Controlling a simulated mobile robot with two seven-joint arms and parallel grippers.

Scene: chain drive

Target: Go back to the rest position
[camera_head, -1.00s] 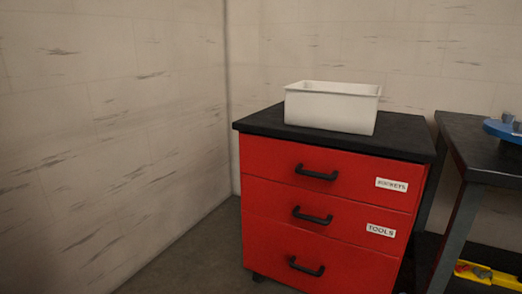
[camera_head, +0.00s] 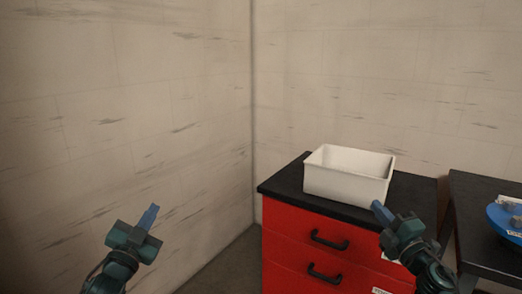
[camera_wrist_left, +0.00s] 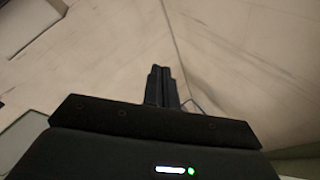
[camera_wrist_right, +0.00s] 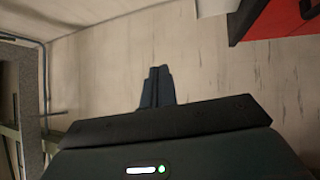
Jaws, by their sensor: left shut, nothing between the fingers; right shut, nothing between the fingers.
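My left gripper (camera_head: 150,217) is raised at the lower left of the head view, in front of the bare wall. Its fingers are together and empty, as the left wrist view (camera_wrist_left: 161,86) also shows. My right gripper (camera_head: 379,209) is raised at the lower right of the head view. There it overlaps the front of the red cabinet and the lower edge of the white bin. Its fingers are shut and empty in the right wrist view (camera_wrist_right: 157,87).
A red drawer cabinet (camera_head: 290,240) with a black top holds a white bin (camera_head: 345,185). A dark table (camera_head: 485,190) with a blue round tray (camera_head: 505,220) stands at the right. Pale walls meet in a corner behind. The left side is free of objects.

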